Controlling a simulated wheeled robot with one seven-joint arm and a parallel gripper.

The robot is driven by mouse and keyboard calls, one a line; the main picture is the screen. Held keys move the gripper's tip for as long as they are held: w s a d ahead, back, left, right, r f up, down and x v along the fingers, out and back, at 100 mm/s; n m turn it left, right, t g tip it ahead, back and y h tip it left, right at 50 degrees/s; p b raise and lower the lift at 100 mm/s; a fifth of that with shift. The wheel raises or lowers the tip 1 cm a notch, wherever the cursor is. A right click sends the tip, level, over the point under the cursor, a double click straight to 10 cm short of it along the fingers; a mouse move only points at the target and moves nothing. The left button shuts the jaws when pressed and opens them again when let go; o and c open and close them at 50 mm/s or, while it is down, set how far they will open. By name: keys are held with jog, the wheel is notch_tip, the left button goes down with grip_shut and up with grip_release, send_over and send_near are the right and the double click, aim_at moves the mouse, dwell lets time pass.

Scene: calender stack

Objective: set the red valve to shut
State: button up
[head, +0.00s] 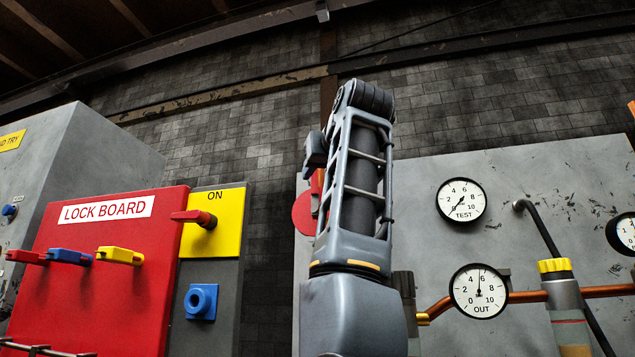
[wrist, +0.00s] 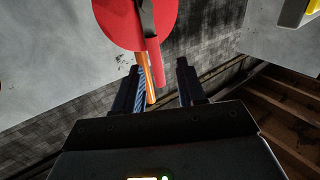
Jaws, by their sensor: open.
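The red valve shows in the wrist view as a red disc (wrist: 125,22) with a dark strip and a red lever (wrist: 154,75) across it. The lever points down the picture, its end between my gripper's two fingers. In the head view only part of the red disc (head: 304,213) shows, left of my arm, which hides the rest. My gripper (wrist: 160,75) is open, its fingers apart on either side of the lever's end. I cannot tell whether either finger touches it. In the head view my gripper is hidden behind my arm.
A red lock board (head: 100,265) with several coloured clips stands at left. Beside it, a yellow ON plate (head: 228,235) carries a red handle (head: 197,217). The grey panel (head: 420,205) at right carries gauges, a copper pipe (head: 527,296) and a yellow-capped fitting (head: 555,266).

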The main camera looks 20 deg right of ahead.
notch_tip(320, 180, up, 3)
jog(key=s, duration=0.1)
send_over(314, 197)
jog(key=shift+r, duration=0.25)
grip_shut()
dwell(0.5)
